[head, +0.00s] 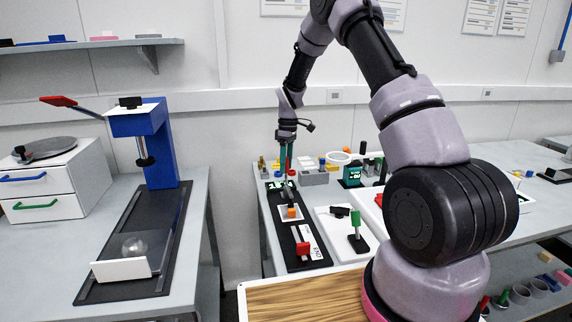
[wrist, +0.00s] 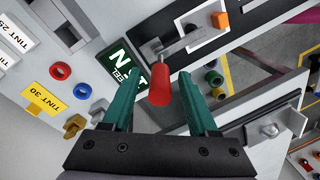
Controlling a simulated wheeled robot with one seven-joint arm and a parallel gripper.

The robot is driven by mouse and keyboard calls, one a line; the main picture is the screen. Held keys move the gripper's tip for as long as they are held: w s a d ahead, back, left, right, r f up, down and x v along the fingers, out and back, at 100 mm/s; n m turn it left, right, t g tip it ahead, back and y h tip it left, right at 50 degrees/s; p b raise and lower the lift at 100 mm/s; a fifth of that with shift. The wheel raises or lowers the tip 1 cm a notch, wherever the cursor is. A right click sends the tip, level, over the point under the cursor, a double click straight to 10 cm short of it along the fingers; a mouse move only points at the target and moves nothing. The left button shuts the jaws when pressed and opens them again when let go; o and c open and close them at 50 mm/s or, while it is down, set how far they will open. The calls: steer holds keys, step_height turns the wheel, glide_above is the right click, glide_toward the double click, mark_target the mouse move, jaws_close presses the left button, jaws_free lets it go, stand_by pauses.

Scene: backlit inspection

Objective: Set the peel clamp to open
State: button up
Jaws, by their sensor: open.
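In the wrist view, the clamp's red handle (wrist: 159,88) stands up toward the camera from a grey metal arm (wrist: 182,44). The arm reaches toward an orange block (wrist: 219,19) on a white, black-edged plate. I take this to be the peel clamp; I cannot tell whether it is open or shut. My gripper (wrist: 157,80) is open, its teal fingers on either side of the handle; contact is not clear. In the head view my gripper (head: 287,165) points down at the far end of the black peel base (head: 288,222), hiding part of the clamp.
In the head view, a red block (head: 302,247) sits nearer on the base. A blue press (head: 160,150) stands on the left bench.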

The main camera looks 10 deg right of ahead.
steer(key=shift+c, duration=0.3)
jaws_close()
stand_by(1.1)
